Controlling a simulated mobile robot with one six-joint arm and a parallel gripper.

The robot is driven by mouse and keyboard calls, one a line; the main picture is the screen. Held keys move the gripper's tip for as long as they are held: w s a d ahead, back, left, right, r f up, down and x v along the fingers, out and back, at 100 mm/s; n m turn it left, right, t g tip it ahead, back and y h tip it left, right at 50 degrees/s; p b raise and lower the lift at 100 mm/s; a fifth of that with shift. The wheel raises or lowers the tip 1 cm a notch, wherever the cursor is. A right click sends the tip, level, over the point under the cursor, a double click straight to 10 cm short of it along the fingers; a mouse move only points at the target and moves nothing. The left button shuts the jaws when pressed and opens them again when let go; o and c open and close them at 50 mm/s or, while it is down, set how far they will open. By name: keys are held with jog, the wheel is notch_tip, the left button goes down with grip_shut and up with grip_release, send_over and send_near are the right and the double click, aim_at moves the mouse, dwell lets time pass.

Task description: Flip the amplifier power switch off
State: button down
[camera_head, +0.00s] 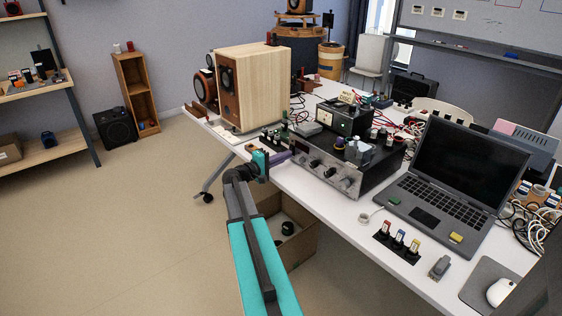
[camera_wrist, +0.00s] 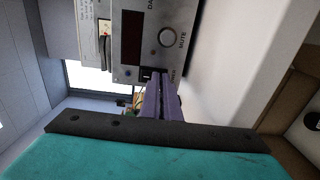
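The amplifier (camera_head: 318,176) is a silver-fronted unit with several knobs, standing at the near edge of the white table. In the wrist view its front panel (camera_wrist: 188,50) fills the upper middle, with a dark display, a knob marked MUTE and a small dark power switch (camera_wrist: 147,74) near the panel's edge. My gripper (camera_head: 287,155) is at the left end of the amplifier's front. In the wrist view its purple fingers (camera_wrist: 160,76) lie together, empty, with tips right at the power switch. I cannot tell whether they touch it, and they partly hide it. The switch's position is unclear.
The table (camera_head: 345,215) also holds a wooden speaker (camera_head: 262,90), a black device (camera_head: 345,118) on the amplifier and an open laptop (camera_head: 450,180). Small bottles stand behind my gripper. A cardboard box (camera_head: 298,245) is on the floor below.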

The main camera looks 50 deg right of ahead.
jog(key=shift+s+d+f, duration=0.2)
jog(key=shift+s+d, duration=0.1)
jog(key=shift+d, duration=0.1)
dwell(0.3)
jog(key=shift+a+f, duration=0.15)
jog(key=shift+a, duration=0.2)
jog(key=b+v, duration=0.2)
jog(key=v, duration=1.2)
jog(key=shift+w+f, duration=0.35)
jog(key=shift+f, duration=0.15)
